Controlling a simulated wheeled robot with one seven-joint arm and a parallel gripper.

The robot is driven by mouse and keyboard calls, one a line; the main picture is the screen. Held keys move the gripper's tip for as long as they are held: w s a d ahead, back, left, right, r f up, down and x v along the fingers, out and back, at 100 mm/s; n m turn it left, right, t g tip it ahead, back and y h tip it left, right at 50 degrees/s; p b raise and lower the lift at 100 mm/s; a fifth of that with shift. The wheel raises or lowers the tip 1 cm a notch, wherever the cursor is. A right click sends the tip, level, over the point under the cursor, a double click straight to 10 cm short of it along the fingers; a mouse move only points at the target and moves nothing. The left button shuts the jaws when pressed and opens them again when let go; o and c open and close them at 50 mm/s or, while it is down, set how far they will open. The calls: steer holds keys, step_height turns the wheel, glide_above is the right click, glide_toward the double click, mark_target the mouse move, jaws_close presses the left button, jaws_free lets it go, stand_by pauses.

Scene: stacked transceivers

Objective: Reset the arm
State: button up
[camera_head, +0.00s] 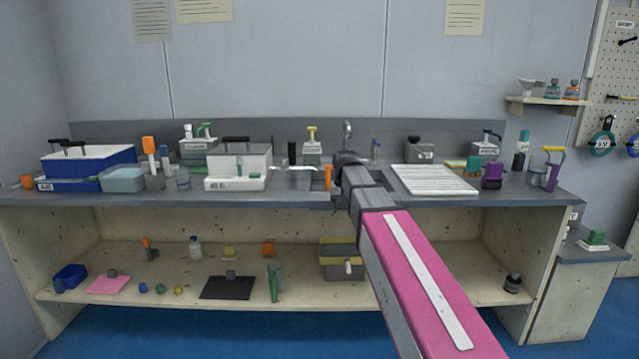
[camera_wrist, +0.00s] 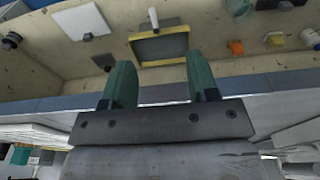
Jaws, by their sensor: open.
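My arm, with a pink link, reaches from the lower right of the head view to the bench's front edge. Its dark grey end is over the bench near the sink, and the fingers cannot be made out there. In the wrist view, which looks upside down, my gripper (camera_wrist: 161,78) shows two green fingers set wide apart. The gap between them is empty. The bench edge and the shelf below show behind the fingers. A dark box with a yellow rim (camera_wrist: 160,46) lies past the fingertips, apart from them; it also stands on the lower shelf in the head view (camera_head: 342,262).
The bench (camera_head: 290,202) carries a blue-and-white box (camera_head: 88,160), a white box (camera_head: 238,166) and a white ribbed rack (camera_head: 434,180). An orange item (camera_head: 328,178) stands close left of my arm's end. Several small items lie on the lower shelf (camera_head: 130,298).

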steer(key=s+d+f, duration=0.3)
steer(key=s+f, duration=0.4)
steer(key=f, duration=0.2)
steer(key=s+d+f+g, duration=0.1)
steer(key=s+d+f, duration=0.3)
steer(key=s+f, duration=0.3)
steer(key=s+d+f, duration=0.3)
steer(key=s+f, duration=0.4)
steer(key=f, duration=0.4)
steer(key=shift+s+d+f, duration=0.3)
steer(key=shift+s+f, duration=0.1)
steer(key=shift+o, duration=0.3)
